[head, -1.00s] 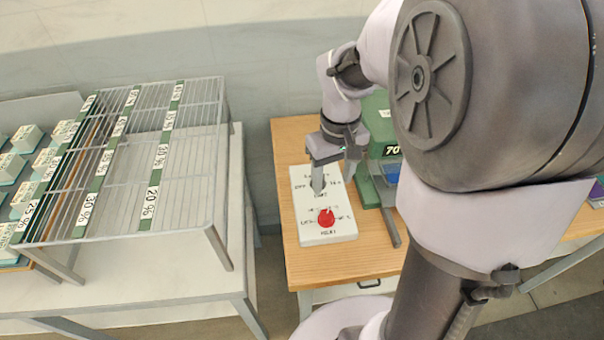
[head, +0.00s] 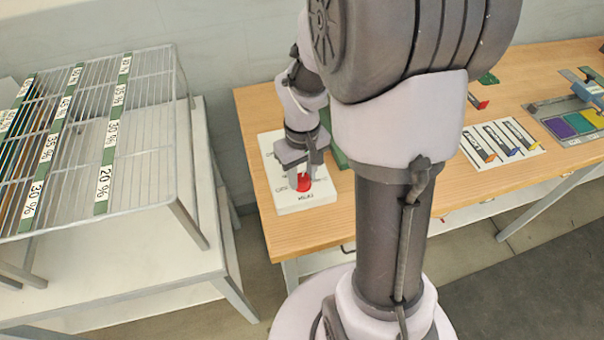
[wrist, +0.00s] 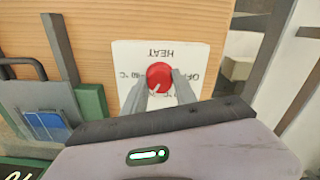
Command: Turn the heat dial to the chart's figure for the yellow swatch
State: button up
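The red heat dial (head: 304,183) sits on a white panel (head: 290,206) at the left of the wooden table. In the wrist view the red dial (wrist: 159,75) shows a short white pointer mark, with the word HEAT upside down beyond it. My gripper (head: 303,172) is lowered over the dial, pointing down. In the wrist view its two fingers (wrist: 160,83) flank the dial, one on each side; whether they touch it is not clear. The panel's other dial is hidden behind my gripper. A tray at the far right holds purple, green and yellow swatches (head: 597,116). I cannot make out a readable chart.
A wire rack (head: 150,190) with percent labels stands on a grey table at the left. A white sheet (head: 478,142) with several dark, colour-tipped items lies right of my arm. A green machine part (wrist: 92,104) stands beside the panel. Bare wood surrounds the panel's left side.

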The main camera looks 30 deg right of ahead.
grip_shut()
jog(key=m+b, duration=0.1)
jog(key=m, duration=0.5)
jog(key=shift+m, duration=0.3)
jog(key=m+b, duration=0.1)
jog(key=m, duration=0.4)
jog(key=shift+m, duration=0.3)
dwell(0.3)
jog(key=o, duration=0.7)
grip_release()
